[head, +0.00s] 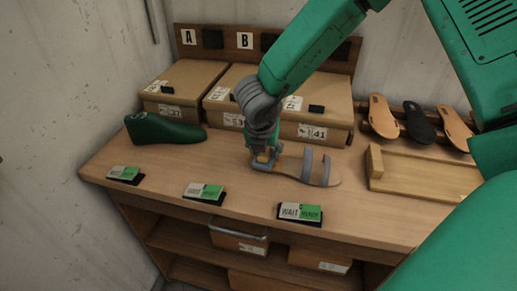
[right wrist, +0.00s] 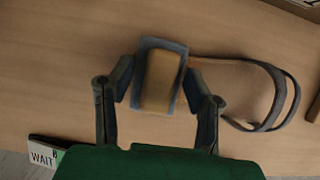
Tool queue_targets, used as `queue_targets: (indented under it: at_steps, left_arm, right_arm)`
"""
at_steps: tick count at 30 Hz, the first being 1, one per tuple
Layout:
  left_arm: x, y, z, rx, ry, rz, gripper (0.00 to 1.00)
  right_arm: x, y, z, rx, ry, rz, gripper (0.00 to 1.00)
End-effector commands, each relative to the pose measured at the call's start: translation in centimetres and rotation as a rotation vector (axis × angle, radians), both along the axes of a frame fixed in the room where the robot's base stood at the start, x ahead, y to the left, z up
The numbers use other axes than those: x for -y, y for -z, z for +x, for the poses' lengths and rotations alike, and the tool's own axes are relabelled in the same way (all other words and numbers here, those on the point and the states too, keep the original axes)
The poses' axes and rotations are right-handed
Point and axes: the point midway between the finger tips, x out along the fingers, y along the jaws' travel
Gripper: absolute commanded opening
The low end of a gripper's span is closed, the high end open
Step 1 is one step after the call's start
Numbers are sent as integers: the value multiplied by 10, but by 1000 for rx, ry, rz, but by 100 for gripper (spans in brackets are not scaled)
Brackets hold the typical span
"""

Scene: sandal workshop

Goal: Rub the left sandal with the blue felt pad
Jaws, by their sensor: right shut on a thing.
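The blue felt pad (right wrist: 163,78) has a wooden block on its back and shows in the right wrist view between my fingers. My right gripper (head: 264,159) is shut on it, low over the bench. The sandal (head: 309,166), with a tan sole and grey straps, lies on the bench just right of the gripper. Its straps also show in the right wrist view (right wrist: 277,98). The pad is at the sandal's left end and hides part of it. I cannot tell whether they touch. My left gripper is not in view.
A green shoe form (head: 165,130) lies on the bench (head: 160,170) at left. Cardboard boxes (head: 188,81) stand behind. A wooden tray (head: 425,179) is at right, with several soles (head: 418,123) behind it. WAIT/READY cards (head: 300,212) line the front edge.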

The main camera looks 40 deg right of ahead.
Motion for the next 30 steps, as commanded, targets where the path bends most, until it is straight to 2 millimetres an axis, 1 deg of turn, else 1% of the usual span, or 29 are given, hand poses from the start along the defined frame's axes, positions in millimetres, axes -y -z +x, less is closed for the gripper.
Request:
queue_targets:
  at_steps: [1,3,10,18,25,30]
  left_arm:
    - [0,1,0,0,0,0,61]
    - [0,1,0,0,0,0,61]
    - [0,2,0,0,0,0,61]
    - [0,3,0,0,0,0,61]
    - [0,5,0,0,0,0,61]
    - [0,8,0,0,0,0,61]
  right_arm:
    - [4,2,-5,-6,3,-1,19]
    - [6,2,-7,-7,2,-1,19]
    - [10,2,-11,-7,2,-1,19]
    - [20,0,-23,-4,2,1,19]
    - [24,0,-27,-2,1,1,19]
    - [31,2,-35,-2,3,1,19]
